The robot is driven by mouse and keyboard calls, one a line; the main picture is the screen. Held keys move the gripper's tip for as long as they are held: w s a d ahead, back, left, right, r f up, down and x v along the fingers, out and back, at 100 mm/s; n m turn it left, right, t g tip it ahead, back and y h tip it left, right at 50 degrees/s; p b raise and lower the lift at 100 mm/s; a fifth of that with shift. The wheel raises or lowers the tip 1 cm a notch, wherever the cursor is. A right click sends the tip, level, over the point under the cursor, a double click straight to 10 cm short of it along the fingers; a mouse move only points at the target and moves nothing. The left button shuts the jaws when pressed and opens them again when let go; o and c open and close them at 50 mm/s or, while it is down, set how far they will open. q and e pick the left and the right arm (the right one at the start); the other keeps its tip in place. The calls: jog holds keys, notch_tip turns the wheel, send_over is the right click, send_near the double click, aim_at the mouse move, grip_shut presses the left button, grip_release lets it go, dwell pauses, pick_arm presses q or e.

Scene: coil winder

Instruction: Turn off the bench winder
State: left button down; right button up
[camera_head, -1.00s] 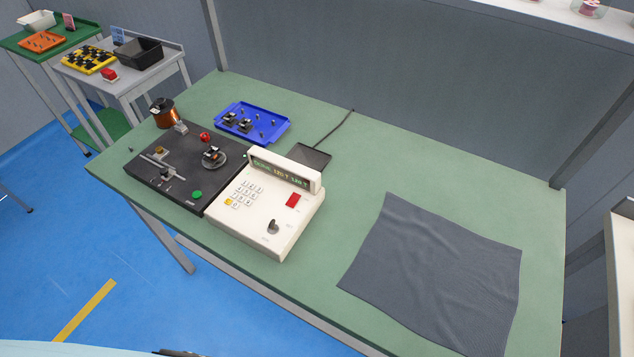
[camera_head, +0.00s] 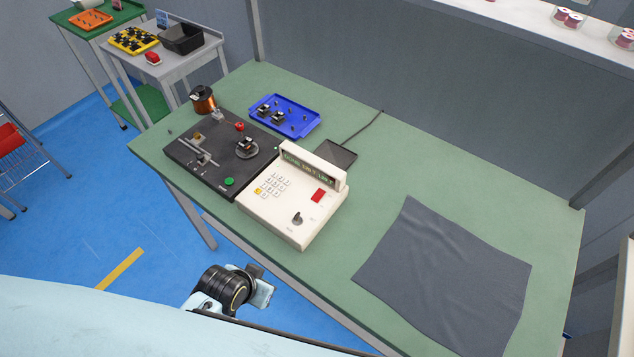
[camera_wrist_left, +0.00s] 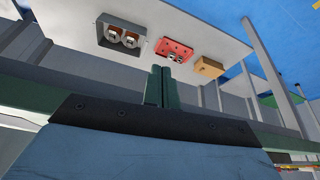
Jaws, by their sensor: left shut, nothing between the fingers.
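The bench winder stands on the green bench. Its dark base plate (camera_head: 205,166) carries a copper wire spool (camera_head: 203,100), a round spindle (camera_head: 247,148), a red button (camera_head: 239,126) and a green button (camera_head: 230,181). Its white control box (camera_head: 290,222) has a lit display (camera_head: 308,166), a keypad (camera_head: 273,184), a red rectangular switch (camera_head: 318,195) and a dark knob (camera_head: 297,217). My left gripper (camera_wrist_left: 161,86) is shut and empty in the left wrist view, away from the winder's controls. A black arm joint of mine shows low in the head view, before the bench; its fingertips are not clear there. My right gripper is not seen.
A blue tray (camera_head: 284,117) with small parts lies behind the winder. A grey cloth (camera_head: 445,275) covers the right of the green bench (camera_head: 375,170).

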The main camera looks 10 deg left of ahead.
pick_arm(q)
jog(key=w+d+r+t+h, duration=0.1)
jog(key=w+d+r, duration=0.1)
jog(key=w+r, duration=0.2)
jog(key=w+d+r+m+t+h+p, duration=0.1)
jog(key=w+r, duration=0.3)
jog(key=r, duration=0.7)
jog(key=w+d+r+t+h+p, duration=0.1)
jog(key=w+d+r+t, duration=0.2)
jog(key=w+r, duration=0.2)
notch_tip(320, 180, up, 3)
jog(key=shift+f+m, duration=0.2)
jog(key=shift+m, duration=0.2)
jog(key=b, duration=0.1)
send_over(318, 195)
jog(key=s, duration=0.1)
jog(key=f, duration=0.6)
jog(key=shift+d, duration=0.2)
notch_tip(318, 195, down, 3)
jog(key=shift+w+r, duration=0.15)
jog(key=shift+r, duration=0.05)
jog(key=shift+f+b, duration=0.35)
jog(key=shift+f, duration=0.4)
